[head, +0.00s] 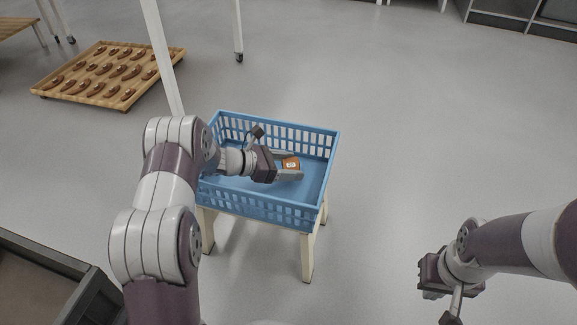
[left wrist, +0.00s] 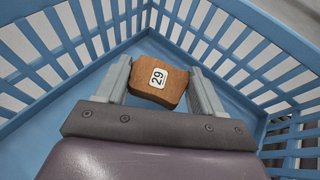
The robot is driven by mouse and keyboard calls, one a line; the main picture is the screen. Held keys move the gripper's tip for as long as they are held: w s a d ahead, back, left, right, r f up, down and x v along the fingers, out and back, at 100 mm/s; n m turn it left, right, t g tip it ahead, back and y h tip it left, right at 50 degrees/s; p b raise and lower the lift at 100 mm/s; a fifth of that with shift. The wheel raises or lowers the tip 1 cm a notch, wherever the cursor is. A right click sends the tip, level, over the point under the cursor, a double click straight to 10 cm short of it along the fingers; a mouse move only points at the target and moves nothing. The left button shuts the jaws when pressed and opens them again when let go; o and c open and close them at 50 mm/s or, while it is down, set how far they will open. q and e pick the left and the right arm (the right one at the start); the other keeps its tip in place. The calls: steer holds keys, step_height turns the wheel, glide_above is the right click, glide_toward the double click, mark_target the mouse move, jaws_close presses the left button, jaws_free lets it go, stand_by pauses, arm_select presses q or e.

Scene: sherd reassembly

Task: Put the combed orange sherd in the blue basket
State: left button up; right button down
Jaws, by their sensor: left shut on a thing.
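The orange sherd (head: 291,163) carries a white label and is between the fingers of my left gripper (head: 289,166), inside the outline of the blue basket (head: 268,208). In the left wrist view the sherd (left wrist: 158,84) shows the label number 29, and the two fingers of the gripper (left wrist: 160,85) press on its sides. The basket's slatted walls (left wrist: 240,45) surround it in that view. Combing on the sherd is too small to make out. Whether the sherd touches the basket floor I cannot tell. My right gripper (head: 437,290) is at the lower right, away from the basket; its fingers are unclear.
The basket stands on a cream-legged stand (head: 307,255). A wooden tray (head: 60,96) with several brown sherds lies on the floor at the upper left. A white post (head: 161,55) rises behind the basket. A dark-rimmed box (head: 45,285) is at the lower left. Floor right of the basket is clear.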

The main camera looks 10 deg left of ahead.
arm_select(q)
steer(key=shift+f+b, duration=0.35)
steer(key=shift+f, duration=0.15)
steer(key=o, duration=1.1)
steer(key=shift+c, duration=0.2)
steer(key=shift+r+p, duration=1.05)
steer(key=p+v, duration=0.3)
steer(key=v, duration=0.3)
steer(key=shift+s+a+p, duration=0.2)
steer(key=shift+a+p, duration=0.1)
steer(key=shift+s+a, duration=0.15)
steer(key=shift+a, duration=0.1)
steer(key=shift+f, duration=0.1)
